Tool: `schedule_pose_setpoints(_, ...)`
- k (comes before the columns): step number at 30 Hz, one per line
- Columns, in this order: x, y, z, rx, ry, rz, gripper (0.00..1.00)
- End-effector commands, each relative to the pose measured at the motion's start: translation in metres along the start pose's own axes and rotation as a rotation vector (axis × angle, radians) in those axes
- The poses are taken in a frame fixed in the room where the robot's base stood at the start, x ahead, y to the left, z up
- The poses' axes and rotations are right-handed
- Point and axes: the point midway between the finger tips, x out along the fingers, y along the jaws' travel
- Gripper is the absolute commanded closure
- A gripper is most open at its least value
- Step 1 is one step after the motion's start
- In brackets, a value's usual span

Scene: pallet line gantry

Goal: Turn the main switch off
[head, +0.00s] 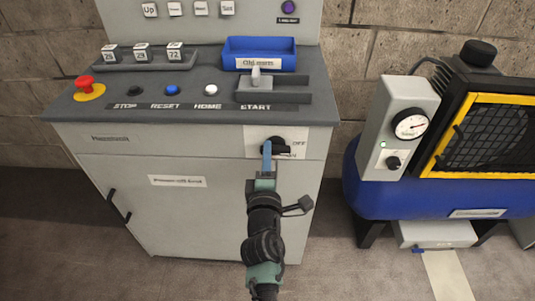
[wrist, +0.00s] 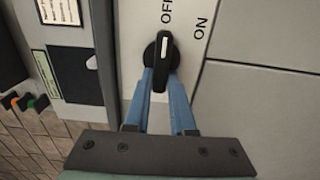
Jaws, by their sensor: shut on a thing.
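The main switch (head: 280,141) is a black rotary knob on a pale plate on the grey cabinet's front. In the wrist view the knob (wrist: 163,60) has a white line that points to the word OFF. The word ON is printed beside OFF on the plate. My gripper (head: 266,148) reaches the switch from the front. In the wrist view its blue fingers (wrist: 160,88) lie on both sides of the knob's near end and are shut on it. The fingers hide part of the knob in the head view.
The console top (head: 205,80) above the switch carries a red emergency stop (head: 86,86), several buttons and a grey lever (head: 256,78) by a blue tray (head: 232,60). A blue compressor (head: 385,188) stands at the right. Floor is clear between it and the cabinet.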

Motion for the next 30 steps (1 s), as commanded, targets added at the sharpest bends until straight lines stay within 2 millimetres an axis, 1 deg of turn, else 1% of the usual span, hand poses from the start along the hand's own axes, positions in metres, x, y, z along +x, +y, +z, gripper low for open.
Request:
schedule_pose_setpoints(5,0.0,-0.001,0.0,-0.005,0.0,-0.002,1.0)
schedule_pose_setpoints(6,0.0,-0.001,0.0,-0.005,0.0,-0.002,0.74)
schedule_pose_setpoints(10,0.0,-0.001,0.0,-0.003,0.0,-0.002,0.5)
schedule_pose_setpoints(11,0.0,-0.001,0.0,-0.003,0.0,-0.002,0.47)
schedule_pose_setpoints(19,-0.001,0.0,0.0,-0.001,0.0,-0.001,0.47)
schedule_pose_setpoints(23,-0.007,0.0,0.0,-0.001,0.0,-0.001,0.47)
schedule_pose_setpoints(26,-0.018,0.001,0.0,0.0,0.0,-0.003,0.47)
schedule_pose_setpoints(30,-0.043,0.001,0.0,0.001,-0.002,-0.005,0.47)
